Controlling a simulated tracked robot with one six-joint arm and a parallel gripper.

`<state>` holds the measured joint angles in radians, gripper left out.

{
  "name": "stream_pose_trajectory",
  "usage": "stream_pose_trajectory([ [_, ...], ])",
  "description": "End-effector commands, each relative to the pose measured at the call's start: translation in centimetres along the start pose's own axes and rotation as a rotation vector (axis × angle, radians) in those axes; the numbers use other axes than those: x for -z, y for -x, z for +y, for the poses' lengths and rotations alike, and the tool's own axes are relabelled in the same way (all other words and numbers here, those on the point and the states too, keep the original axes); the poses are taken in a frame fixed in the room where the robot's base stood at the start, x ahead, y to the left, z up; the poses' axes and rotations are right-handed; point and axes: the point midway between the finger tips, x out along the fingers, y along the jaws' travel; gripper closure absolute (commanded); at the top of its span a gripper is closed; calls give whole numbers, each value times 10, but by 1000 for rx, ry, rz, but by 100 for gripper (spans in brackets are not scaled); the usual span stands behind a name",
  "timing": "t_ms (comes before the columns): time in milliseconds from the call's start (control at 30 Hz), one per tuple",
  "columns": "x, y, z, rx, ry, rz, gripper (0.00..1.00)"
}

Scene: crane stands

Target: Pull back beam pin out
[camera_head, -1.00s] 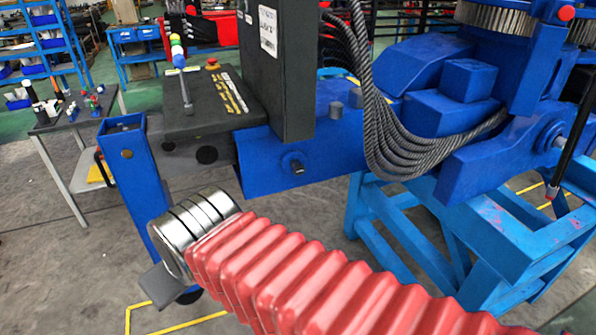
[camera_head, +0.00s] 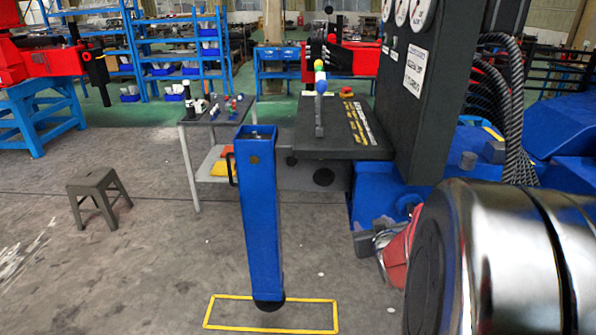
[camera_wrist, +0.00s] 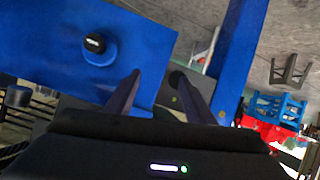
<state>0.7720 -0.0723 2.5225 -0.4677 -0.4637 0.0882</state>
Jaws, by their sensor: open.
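The back beam pin (camera_wrist: 95,43) shows in the wrist view as a black knob in a round blue collar. It sits on the flat face of the blue beam (camera_wrist: 40,35), up and left of my fingertips. My gripper (camera_wrist: 156,75) is open and empty, its two dark fingers apart and pointing at the beam's end. The fingers do not surround the pin. In the head view the beam (camera_head: 378,188) runs right behind my arm, and I cannot make out the pin there clearly.
A blue upright post (camera_head: 259,210) stands inside a yellow floor outline (camera_head: 225,326), left of the beam. A dark control box (camera_head: 425,110) rises above the beam. A side table (camera_head: 212,118) and a stool (camera_head: 97,186) stand at left. The left floor is mostly clear.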

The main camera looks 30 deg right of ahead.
Motion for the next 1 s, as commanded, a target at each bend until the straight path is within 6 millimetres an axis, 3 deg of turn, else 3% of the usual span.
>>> stream_pose_trajectory([
  [300,-41,-16,66,-27,-73,166,51],
  [600,-78,2,113,-38,-182,356,51],
  [800,-88,16,128,-45,-227,437,51],
  [1000,-88,18,128,-42,-231,450,51],
])
